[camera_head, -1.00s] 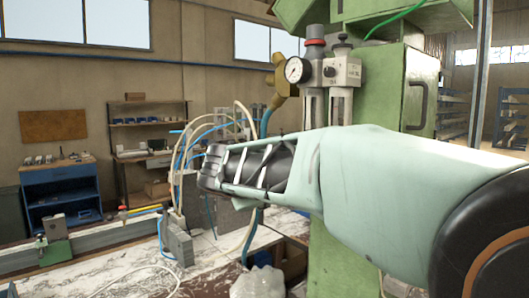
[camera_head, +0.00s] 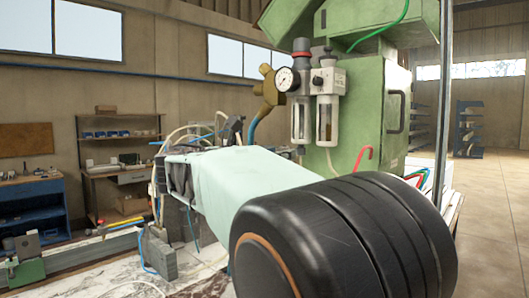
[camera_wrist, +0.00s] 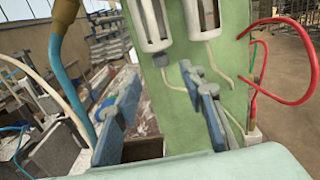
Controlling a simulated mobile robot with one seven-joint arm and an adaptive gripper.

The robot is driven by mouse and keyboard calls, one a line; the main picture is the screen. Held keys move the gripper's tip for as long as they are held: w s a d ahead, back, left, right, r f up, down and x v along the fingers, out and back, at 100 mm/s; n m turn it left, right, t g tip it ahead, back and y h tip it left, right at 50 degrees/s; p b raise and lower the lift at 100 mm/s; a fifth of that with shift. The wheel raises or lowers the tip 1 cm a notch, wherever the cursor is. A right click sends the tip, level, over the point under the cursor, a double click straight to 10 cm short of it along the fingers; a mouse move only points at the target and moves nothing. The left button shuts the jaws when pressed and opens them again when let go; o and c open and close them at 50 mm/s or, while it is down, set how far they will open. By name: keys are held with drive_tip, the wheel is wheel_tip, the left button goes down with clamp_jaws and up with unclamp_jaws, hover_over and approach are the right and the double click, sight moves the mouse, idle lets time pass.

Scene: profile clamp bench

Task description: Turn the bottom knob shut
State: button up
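The air-treatment unit (camera_head: 313,82) hangs on the front of the green machine, with a round gauge and two clear bowls. In the wrist view the left bowl (camera_wrist: 151,25) has a small grey knob (camera_wrist: 160,59) at its underside. The right bowl (camera_wrist: 202,17) has a pale tube beneath it. My gripper (camera_wrist: 160,82) is open and empty, its blue fingers well apart. The knob shows between the fingers, farther out than the tips, and nothing touches it. In the head view my arm hides most of my gripper, and I cannot make out the bottom knob.
A brass fitting (camera_head: 266,88) with a blue hose stands left of the unit. Red hoses (camera_wrist: 262,68) curve at the right in the wrist view. The green machine panel (camera_wrist: 240,60) is close behind the bowls. Cluttered benches lie at left; open floor shows at right.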

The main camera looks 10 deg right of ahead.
sight(298, 150)
drive_tip(key=p+x, duration=0.1)
drive_tip(key=x, duration=0.7)
drive_tip(key=shift+w+d, duration=0.1)
drive_tip(key=shift+w, duration=0.05)
clamp_jaws()
